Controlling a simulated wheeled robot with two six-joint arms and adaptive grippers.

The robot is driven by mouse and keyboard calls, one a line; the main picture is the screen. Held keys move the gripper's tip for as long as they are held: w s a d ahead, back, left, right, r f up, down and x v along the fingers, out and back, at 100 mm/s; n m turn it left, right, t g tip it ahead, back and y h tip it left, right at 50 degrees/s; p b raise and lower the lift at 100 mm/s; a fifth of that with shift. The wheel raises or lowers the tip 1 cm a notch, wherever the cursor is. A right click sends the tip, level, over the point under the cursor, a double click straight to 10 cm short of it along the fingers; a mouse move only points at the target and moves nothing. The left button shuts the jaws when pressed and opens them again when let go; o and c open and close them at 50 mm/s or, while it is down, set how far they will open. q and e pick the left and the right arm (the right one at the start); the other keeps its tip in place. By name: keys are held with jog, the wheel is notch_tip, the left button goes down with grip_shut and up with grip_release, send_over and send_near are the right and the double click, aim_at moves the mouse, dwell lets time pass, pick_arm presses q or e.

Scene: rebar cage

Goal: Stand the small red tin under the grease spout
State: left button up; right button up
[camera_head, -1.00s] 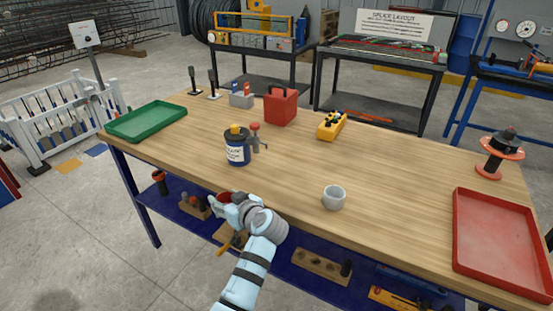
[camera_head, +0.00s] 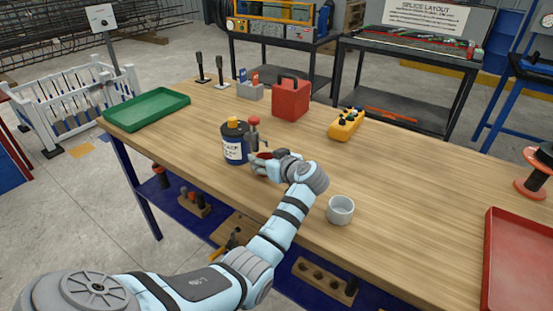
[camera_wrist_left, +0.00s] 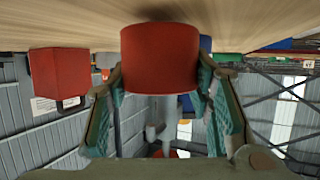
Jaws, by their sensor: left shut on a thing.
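The small red tin (camera_wrist_left: 160,58) is between the fingers of my left gripper, and the wrist picture is upside down. In the head view my left gripper (camera_head: 265,160) is shut on the tin, and only a bit of its red shows. The blue grease can (camera_head: 236,150) with a yellow cap stands just left of the gripper. Its pump, with a red knob (camera_head: 253,121), is on the can's right side. The tin is close below the spout (camera_head: 264,141); I cannot tell whether it is directly under it or touches the table. My right gripper is out of view.
A grey cup (camera_head: 340,210) stands right of my left wrist. A red toolbox (camera_head: 291,99) and a yellow control box (camera_head: 346,124) stand behind. A green tray (camera_head: 146,111) is at left and a red tray (camera_head: 500,262) at right. The table between cup and red tray is clear.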

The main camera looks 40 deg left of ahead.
pick_arm(q)
jog(key=shift+w+f, duration=0.7)
jog(key=shift+f, duration=0.05)
jog(key=shift+w+f, duration=0.1)
jog(key=shift+w, duration=0.05)
jog(key=shift+c, duration=1.1)
jog(key=o, duration=0.9)
jog(key=shift+s, duration=0.2)
jog(key=o, duration=0.5)
jog(key=shift+s+a+r, duration=0.1)
jog(key=shift+s+r, duration=0.25)
jog(key=shift+s, duration=0.05)
jog(key=shift+c, duration=0.2)
jog(key=shift+w+f, duration=0.1)
jog(key=shift+w, duration=0.2)
jog(key=p+v, duration=0.1)
jog(key=v, duration=1.1)
jog(key=shift+r, duration=0.2)
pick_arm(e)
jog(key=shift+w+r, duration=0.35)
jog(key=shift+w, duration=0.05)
pick_arm(q)
jog(key=shift+s+f, duration=0.1)
